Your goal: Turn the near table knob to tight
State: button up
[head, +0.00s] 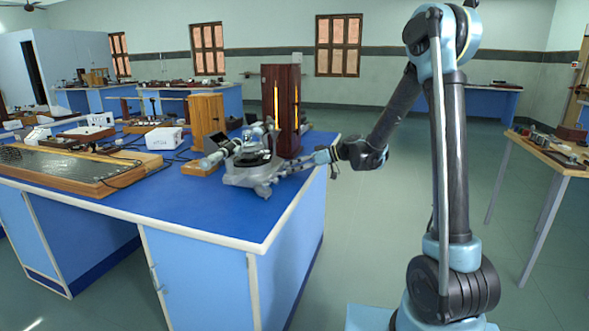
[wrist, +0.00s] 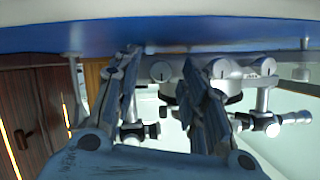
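The grey metal spectrometer (head: 252,172) stands near the right edge of the blue bench. My gripper (head: 322,157) is at its right side, level with its lower body. The wrist view is upside down, with the bench top along the upper edge. There my gripper (wrist: 160,62) has its two fingers apart, pointing at the spectrometer. A round knob with a dark line (wrist: 161,71) shows in the gap between the fingers; contact is not visible. A similar round knob (wrist: 220,69) is just right of the right finger. Which one is the near table knob, I cannot tell.
A dark wooden lamp housing (head: 281,108) with a glowing slit stands behind the spectrometer. A wooden block (head: 206,118) and a white box (head: 164,138) are to the left. The bench's front right corner (head: 255,225) is clear. Open floor lies to the right.

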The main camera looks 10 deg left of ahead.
jog(key=shift+a+f, duration=0.1)
jog(key=shift+a, duration=0.1)
grip_shut()
dwell(0.3)
jog(key=shift+w+m+g, duration=0.3)
jog(key=shift+m+g, duration=0.5)
jog(key=shift+m, duration=0.4)
jog(key=m, duration=0.1)
jog(key=m+g+y, duration=0.1)
jog(key=shift+w+f+m, duration=0.1)
jog(key=shift+f+m, duration=0.1)
jog(key=shift+m, duration=0.1)
jog(key=m, duration=0.1)
jog(key=m+g+y, duration=0.1)
jog(key=m, duration=0.1)
jog(key=m+g+y, duration=0.1)
jog(key=m, duration=0.1)
jog(key=shift+w+d+f, duration=0.1)
jog(key=shift+f, duration=0.15)
